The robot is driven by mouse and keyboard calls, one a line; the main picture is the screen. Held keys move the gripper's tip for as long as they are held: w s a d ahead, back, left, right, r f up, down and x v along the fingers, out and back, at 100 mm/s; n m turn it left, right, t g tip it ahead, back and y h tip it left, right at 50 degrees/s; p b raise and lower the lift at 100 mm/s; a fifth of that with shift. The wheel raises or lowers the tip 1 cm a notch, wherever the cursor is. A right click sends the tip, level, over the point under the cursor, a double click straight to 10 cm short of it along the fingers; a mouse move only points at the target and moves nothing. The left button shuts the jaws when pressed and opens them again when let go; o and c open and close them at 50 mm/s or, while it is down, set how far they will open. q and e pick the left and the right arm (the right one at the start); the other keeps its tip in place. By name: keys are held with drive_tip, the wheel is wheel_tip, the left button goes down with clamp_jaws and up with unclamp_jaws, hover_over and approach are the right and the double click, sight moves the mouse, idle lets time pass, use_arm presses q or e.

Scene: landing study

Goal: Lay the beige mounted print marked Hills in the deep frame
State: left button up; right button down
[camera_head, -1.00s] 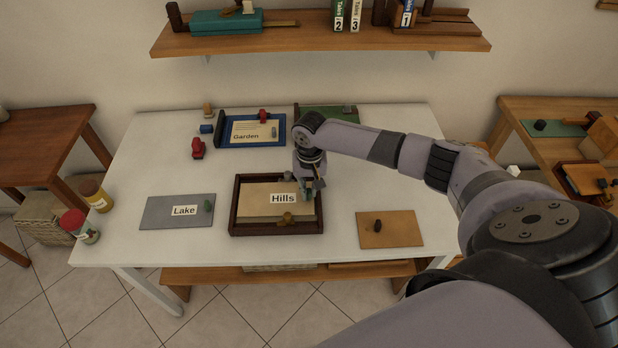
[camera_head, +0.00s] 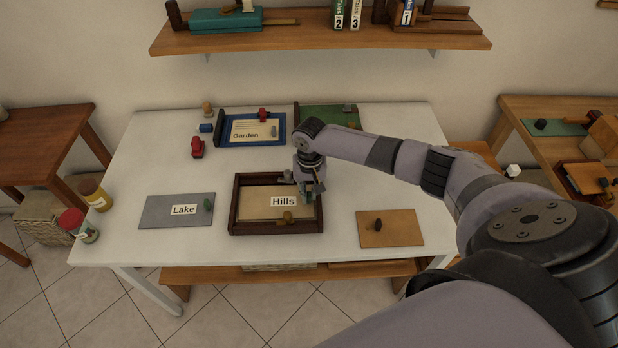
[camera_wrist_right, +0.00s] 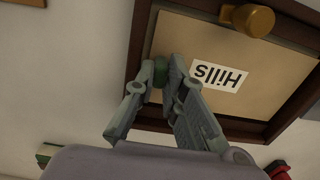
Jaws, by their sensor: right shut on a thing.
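The beige print marked Hills (camera_head: 262,204) is inside the dark brown deep frame (camera_head: 234,226) at the table's front middle, within its walls; it also shows in the wrist view (camera_wrist_right: 200,45). I cannot tell whether it lies fully flat on the bottom. My right gripper (camera_head: 309,197) is over the frame's right side. In the wrist view its fingers (camera_wrist_right: 165,75) are shut on a small green knob (camera_wrist_right: 160,70) at the print's edge. A brass knob (camera_head: 288,216) stands at the frame's front side. My left gripper is not in view.
A grey Lake board (camera_head: 160,215) lies left of the frame and a tan board (camera_head: 400,230) lies right. A blue frame with the Garden print (camera_head: 262,134) and a green board (camera_head: 325,117) are behind. Two jars (camera_head: 80,226) stand at the left edge.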

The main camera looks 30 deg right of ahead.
drive_tip(key=shift+f, duration=0.1)
drive_tip(key=c, duration=1.6)
unclamp_jaws()
drive_tip(key=shift+o, duration=0.2)
wheel_tip(320, 180, up, 9)
drive_tip(key=p, duration=1)
